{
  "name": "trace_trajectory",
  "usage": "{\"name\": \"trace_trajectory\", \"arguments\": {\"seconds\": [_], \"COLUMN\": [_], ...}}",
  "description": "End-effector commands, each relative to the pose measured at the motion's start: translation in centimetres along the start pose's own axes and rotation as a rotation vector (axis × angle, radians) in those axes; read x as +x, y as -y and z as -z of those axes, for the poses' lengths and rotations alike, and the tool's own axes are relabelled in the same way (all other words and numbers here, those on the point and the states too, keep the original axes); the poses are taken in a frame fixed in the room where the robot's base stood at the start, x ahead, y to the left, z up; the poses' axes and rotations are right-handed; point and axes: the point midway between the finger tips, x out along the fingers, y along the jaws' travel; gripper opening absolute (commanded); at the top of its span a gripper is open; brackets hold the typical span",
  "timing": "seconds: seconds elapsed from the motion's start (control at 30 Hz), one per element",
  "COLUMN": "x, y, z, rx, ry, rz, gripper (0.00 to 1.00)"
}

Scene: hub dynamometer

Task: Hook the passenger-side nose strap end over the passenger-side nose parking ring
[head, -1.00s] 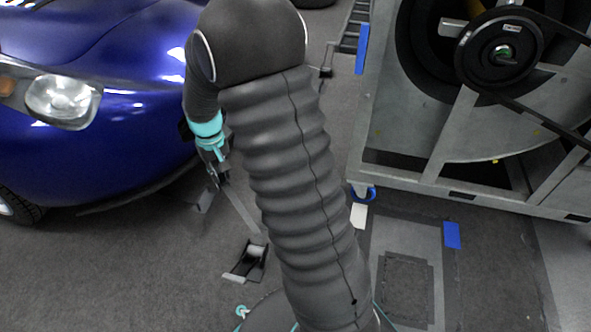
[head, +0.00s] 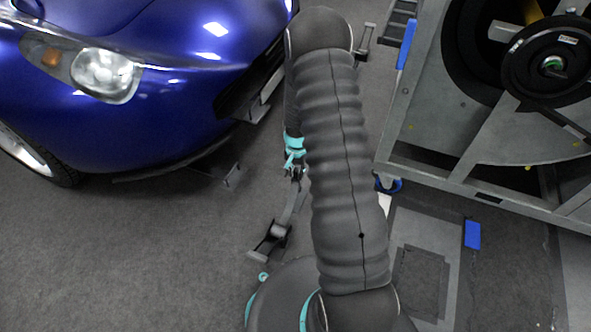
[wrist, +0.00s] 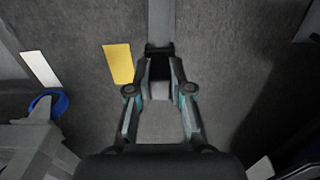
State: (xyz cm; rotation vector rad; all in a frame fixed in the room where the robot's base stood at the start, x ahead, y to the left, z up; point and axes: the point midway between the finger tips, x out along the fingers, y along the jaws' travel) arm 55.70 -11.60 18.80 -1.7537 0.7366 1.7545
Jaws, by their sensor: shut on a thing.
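My gripper (head: 295,170) hangs low between the car's nose and the test rig, partly hidden by my own arm. In the wrist view my gripper (wrist: 160,88) is shut on the end of a grey strap (wrist: 161,22). In the head view the strap (head: 291,207) runs from the gripper down to a dark strap anchor (head: 270,243) on the floor. The blue car (head: 150,60) is at the left, its nose apart from the gripper. A grey bracket (head: 222,176) shows under the nose. I cannot make out the parking ring for certain.
The metal dynamometer frame (head: 430,180) with its dark wheel stands at the right. Another floor anchor (head: 362,42) is at the back. A yellow patch (wrist: 118,63) and a white patch (wrist: 40,69) lie on the floor. Grey floor is open in front of the car.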

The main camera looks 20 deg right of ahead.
Motion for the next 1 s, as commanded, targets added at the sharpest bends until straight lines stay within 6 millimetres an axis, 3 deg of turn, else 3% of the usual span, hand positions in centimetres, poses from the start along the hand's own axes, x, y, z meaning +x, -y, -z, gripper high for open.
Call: {"name": "trace_trajectory", "arguments": {"seconds": [0.63, 1.0], "x": [4.6, 5.2], "y": [0.2, 0.2], "z": [0.0, 0.0], "rx": [-0.006, -0.006], "ry": [-0.001, -0.001], "rz": [0.0, 0.001], "gripper": [0.0, 0.0]}}
